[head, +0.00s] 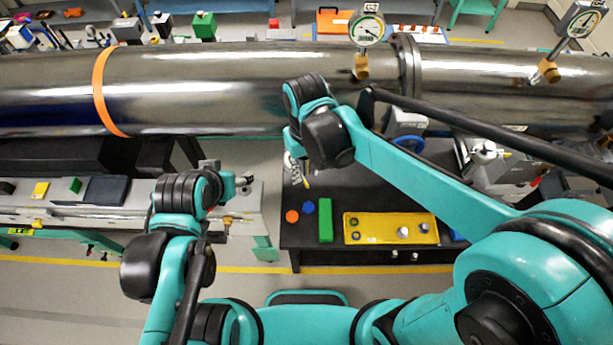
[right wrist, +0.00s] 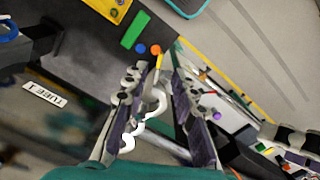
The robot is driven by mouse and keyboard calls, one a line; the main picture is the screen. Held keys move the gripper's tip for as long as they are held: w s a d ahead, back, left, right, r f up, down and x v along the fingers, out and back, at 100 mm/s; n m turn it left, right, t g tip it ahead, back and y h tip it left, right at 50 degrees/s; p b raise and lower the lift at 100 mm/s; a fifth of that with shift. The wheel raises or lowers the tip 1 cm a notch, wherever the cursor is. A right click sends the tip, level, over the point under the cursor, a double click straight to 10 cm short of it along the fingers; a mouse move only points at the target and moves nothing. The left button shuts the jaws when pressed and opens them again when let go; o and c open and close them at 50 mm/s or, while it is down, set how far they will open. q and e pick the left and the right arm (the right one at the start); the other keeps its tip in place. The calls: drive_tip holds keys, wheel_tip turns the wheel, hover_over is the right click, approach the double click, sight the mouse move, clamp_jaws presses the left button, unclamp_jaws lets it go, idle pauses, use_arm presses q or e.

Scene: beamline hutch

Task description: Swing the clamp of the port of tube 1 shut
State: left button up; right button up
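In the right wrist view, a white, curved, hook-like metal part (right wrist: 152,108) lies between the fingers of my right gripper (right wrist: 160,66). It looks like the clamp, but I cannot tell how far it is swung. A TUBE 1 label (right wrist: 46,95) is to the left. The fingers are apart, and I see no firm grip. In the head view my right gripper (head: 298,170) points down below the big steel tube (head: 220,90), mostly hidden by its wrist. My left gripper (head: 243,182) is small and partly hidden.
A black bench (head: 290,238) below holds a yellow tray (head: 390,229) with small parts, a green block (head: 325,220) and orange and blue round pieces. Gauges (head: 367,30) stand on the tube. A dark bar (head: 490,130) crosses at the right. Open floor lies in front.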

sight(306, 183)
drive_tip(key=shift+f, duration=2.8)
clamp_jaws()
